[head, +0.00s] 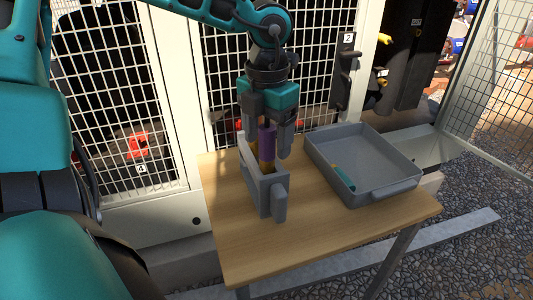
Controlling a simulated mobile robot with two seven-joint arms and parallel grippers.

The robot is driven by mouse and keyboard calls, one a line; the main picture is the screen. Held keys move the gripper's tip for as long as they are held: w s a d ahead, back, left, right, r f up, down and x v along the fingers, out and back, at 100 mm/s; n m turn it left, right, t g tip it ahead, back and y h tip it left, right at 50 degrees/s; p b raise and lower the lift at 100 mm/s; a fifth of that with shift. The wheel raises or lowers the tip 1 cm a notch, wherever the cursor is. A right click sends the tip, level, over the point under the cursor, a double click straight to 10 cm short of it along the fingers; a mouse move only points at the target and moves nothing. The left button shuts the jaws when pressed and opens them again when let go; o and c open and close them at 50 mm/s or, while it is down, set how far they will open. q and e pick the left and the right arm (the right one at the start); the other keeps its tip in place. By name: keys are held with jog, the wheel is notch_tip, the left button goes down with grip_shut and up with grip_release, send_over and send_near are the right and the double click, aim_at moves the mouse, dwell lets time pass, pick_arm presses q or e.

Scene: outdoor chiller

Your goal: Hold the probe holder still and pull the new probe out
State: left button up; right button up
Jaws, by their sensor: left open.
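The grey probe holder (266,191) stands on the wooden table. A probe with a purple upper part (267,141) and a brass-coloured lower part stands upright in it. My left gripper (265,140) points down over the holder. Its fingers are open, one on each side of the purple part, and appear apart from it. The probe's lower end is hidden inside the holder. My right gripper is not in view.
A grey tray (383,190) stands on the table (290,248) to the right of the holder, with a teal and orange item (344,177) in it. Mesh panels (110,90) of the chiller rise close behind the table. The table's front left is clear.

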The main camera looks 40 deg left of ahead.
pick_arm(q)
jog(key=shift+o, duration=1.3)
jog(key=shift+r+p, duration=1.8)
jog(key=shift+r, duration=1.7)
